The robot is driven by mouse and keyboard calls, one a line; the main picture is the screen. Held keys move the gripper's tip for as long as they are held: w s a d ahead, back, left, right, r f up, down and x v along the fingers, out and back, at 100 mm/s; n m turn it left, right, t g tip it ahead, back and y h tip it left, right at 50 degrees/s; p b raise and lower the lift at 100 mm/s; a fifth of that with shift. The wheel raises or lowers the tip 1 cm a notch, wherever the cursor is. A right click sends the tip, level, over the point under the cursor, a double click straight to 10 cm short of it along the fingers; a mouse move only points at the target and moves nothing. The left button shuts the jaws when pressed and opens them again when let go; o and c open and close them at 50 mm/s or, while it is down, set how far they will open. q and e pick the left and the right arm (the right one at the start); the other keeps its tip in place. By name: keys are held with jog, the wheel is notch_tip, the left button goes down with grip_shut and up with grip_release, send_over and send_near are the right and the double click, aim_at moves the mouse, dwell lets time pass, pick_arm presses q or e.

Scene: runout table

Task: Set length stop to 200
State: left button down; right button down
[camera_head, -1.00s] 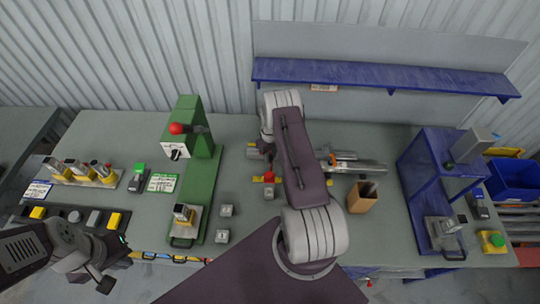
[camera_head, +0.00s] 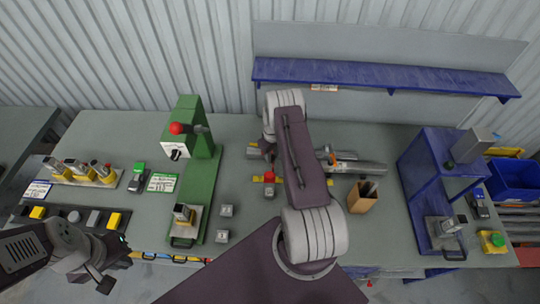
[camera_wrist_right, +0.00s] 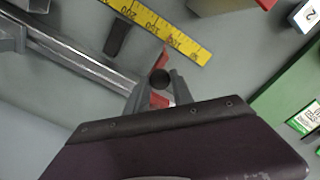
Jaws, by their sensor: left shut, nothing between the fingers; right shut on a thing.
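The length stop has a dark round knob (camera_wrist_right: 160,79) and red parts (camera_wrist_right: 164,57) in the right wrist view. My right gripper (camera_wrist_right: 158,85) is shut on the knob. The yellow scale (camera_wrist_right: 185,46) has upside-down numbers that look like 200, 150 and 100. The red part lies beside the scale edge near the 100 end; its exact reading is unclear. In the head view, my right gripper (camera_head: 268,156) is above the table's middle, partly hidden by my arm. My left gripper (camera_head: 118,246) is shut and empty at the table's front left.
A green press (camera_head: 203,180) stands left of my right arm. Metal bars (camera_head: 355,166) and a brown box (camera_head: 362,198) are to its right, then a blue stand (camera_head: 429,165). Small grey blocks (camera_head: 225,211) lie near the front. A blue shelf (camera_head: 380,77) runs behind.

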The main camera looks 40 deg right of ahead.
jog(key=s+d+b, duration=0.1)
jog(key=s+d, duration=0.1)
jog(key=d, duration=0.1)
jog(key=s+d, duration=0.3)
jog(key=shift+s+d+b, duration=0.35)
jog(key=c, duration=1.1)
grip_release()
jog(key=shift+a, duration=0.1)
jog(key=shift+r, duration=0.1)
notch_tip(320, 180, up, 9)
jog(key=b, duration=0.3)
jog(key=shift+b, duration=0.35)
